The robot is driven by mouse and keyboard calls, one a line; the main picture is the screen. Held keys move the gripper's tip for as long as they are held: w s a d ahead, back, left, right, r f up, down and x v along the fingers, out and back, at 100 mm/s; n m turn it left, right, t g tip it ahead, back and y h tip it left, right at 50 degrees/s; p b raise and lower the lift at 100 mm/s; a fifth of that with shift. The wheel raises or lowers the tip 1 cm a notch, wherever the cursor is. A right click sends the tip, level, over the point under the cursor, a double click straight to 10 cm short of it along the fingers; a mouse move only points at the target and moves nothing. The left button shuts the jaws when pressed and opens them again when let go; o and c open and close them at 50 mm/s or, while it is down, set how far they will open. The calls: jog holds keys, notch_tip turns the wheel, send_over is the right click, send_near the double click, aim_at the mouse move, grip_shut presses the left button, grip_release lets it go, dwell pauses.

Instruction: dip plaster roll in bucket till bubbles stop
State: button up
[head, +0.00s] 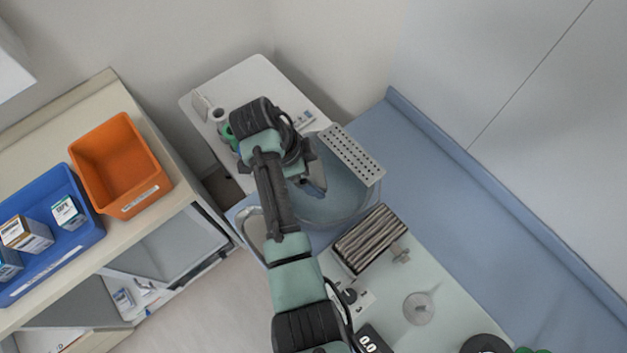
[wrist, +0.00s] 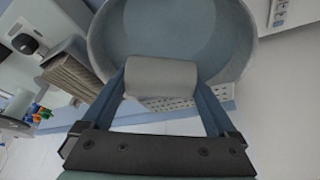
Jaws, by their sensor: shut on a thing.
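The bucket (head: 338,203) is a wide, round, blue-grey basin on the bench, and it fills the top of the wrist view (wrist: 232,45). My gripper (wrist: 162,78) is shut on the plaster roll (wrist: 162,72), a pale grey cylinder lying crosswise between the two fingers. In the head view my gripper (head: 314,186) points into the bucket's opening, and the arm hides the roll there. The roll overlaps the bucket's inside in the wrist view. I cannot tell whether it touches the water, and I see no bubbles.
A perforated white plate (head: 352,154) sits across the bucket's upper right rim. A ribbed grey block in a tray (head: 370,240) stands close at lower right. An orange bin (head: 120,165) and a blue bin (head: 45,235) with boxes are on the left cabinet.

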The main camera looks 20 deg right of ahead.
jog(key=shift+r+p, duration=2.65)
jog(key=shift+r, duration=0.75)
